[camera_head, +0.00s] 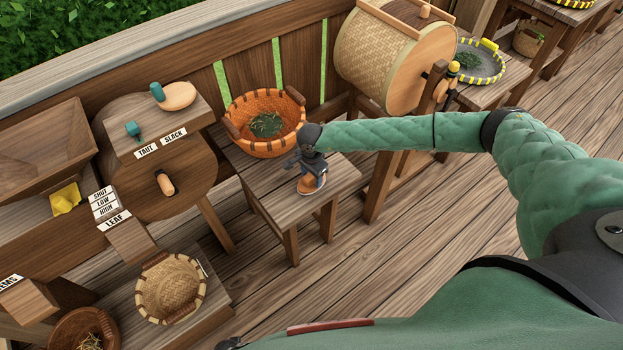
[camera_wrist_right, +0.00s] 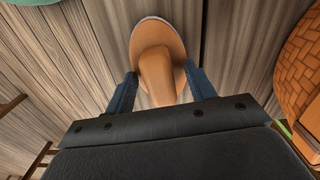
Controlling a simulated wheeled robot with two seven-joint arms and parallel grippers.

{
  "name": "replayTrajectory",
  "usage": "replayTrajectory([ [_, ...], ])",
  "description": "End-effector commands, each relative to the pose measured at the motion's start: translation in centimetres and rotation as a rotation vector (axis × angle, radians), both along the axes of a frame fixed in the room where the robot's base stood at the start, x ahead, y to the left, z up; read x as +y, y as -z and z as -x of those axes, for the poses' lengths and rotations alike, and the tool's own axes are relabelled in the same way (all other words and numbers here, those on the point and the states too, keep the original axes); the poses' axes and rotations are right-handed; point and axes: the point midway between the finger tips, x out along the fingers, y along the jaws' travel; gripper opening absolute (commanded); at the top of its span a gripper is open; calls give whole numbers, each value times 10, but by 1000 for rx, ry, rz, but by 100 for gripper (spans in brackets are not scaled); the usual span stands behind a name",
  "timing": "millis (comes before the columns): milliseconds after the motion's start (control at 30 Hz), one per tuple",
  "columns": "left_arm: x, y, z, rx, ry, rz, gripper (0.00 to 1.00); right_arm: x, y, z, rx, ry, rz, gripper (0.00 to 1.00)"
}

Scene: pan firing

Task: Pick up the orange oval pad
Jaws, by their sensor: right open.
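The orange oval pad (camera_head: 311,190) lies on the small wooden table near its front right edge, partly hidden under my right gripper (camera_head: 309,180). In the right wrist view the pad (camera_wrist_right: 177,40) shows a raised rounded handle on top and a pale rim. My right gripper is open, with its blue fingers on either side of the handle (camera_wrist_right: 156,75). The fingers look apart from the handle; whether they reach down to the pad's face is unclear. My left gripper is not in view.
An orange woven basket with leaves (camera_head: 267,147) stands behind on the same table (camera_head: 258,183). A woven drum (camera_head: 385,60) stands at the back right. A smaller basket (camera_head: 170,287) and a labelled wooden stand (camera_head: 125,232) are to the left. Open deck lies in front.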

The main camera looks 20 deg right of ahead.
Motion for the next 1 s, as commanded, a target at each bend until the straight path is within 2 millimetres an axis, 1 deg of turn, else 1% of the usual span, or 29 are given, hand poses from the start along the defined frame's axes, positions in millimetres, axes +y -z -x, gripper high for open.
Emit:
replayTrajectory([
  [233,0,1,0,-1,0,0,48,0,1,0,-1,0,0,55],
  [367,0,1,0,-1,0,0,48,0,1,0,-1,0,0,29],
  [400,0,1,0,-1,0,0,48,0,1,0,0,0,0,21],
  [467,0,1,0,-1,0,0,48,0,1,0,0,0,0,9],
  [500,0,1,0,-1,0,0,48,0,1,0,-1,0,0,2],
  [533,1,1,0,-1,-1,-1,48,0,1,0,-1,0,0,0],
  [833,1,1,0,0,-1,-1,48,0,0,0,-1,0,0,0],
  [967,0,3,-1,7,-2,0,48,0,-4,0,-1,0,0,0],
  [1000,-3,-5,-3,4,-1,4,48,0,-7,0,-1,-1,-2,0],
])
